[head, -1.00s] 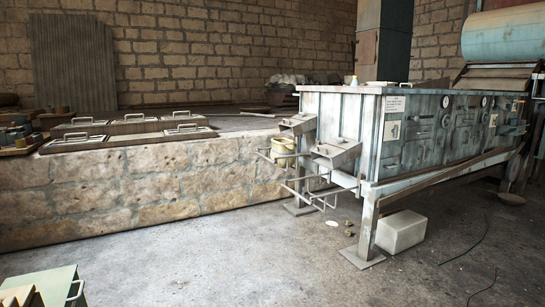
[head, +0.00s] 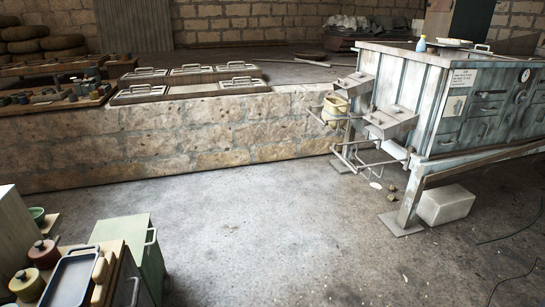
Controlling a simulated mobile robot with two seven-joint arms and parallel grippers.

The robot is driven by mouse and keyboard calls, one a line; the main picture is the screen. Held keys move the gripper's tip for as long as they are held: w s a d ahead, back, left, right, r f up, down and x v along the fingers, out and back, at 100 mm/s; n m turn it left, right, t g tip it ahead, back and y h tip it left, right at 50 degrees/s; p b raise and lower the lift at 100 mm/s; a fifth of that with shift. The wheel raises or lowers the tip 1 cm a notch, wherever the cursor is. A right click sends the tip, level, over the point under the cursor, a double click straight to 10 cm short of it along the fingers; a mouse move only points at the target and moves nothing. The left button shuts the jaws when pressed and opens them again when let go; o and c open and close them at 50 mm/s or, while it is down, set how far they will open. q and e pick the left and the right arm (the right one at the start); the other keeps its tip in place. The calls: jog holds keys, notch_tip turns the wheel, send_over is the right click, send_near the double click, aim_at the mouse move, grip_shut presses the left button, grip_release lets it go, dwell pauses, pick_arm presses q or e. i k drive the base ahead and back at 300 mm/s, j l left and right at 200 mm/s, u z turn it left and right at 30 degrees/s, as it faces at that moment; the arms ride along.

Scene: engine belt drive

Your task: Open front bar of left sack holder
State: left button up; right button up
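The sack holders are thin metal bar frames at the near end of the weathered grey-blue machine (head: 400,85), below its two spouts. One bar frame (head: 318,117) is beside a yellowish pot-like container (head: 335,105) under the farther, left spout (head: 355,83). Another bar frame (head: 352,163) sits lower, below the nearer spout (head: 391,121). The bars are small and overlap, so I cannot tell whether either front bar is open or shut. Neither of my grippers is in view.
A low stone wall (head: 220,128) with handled lids (head: 185,82) runs along the back left. A green cabinet (head: 135,240) and a dark tray (head: 72,275) are at the near left. A white block (head: 445,204) lies under the machine. The middle floor (head: 240,225) is clear.

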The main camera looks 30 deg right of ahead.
aim_at(316, 117)
jog(key=i+l, duration=0.2)
jog(key=l, duration=0.2)
jog(key=i+l+z, duration=0.1)
jog(key=l, duration=0.35)
jog(key=i+l, duration=0.25)
jog(key=l, duration=0.15)
jog(key=i+l, duration=0.2)
jog(key=l, duration=0.2)
jog(key=i+l+z, duration=0.1)
jog(key=l, duration=0.3)
jog(key=i, duration=0.05)
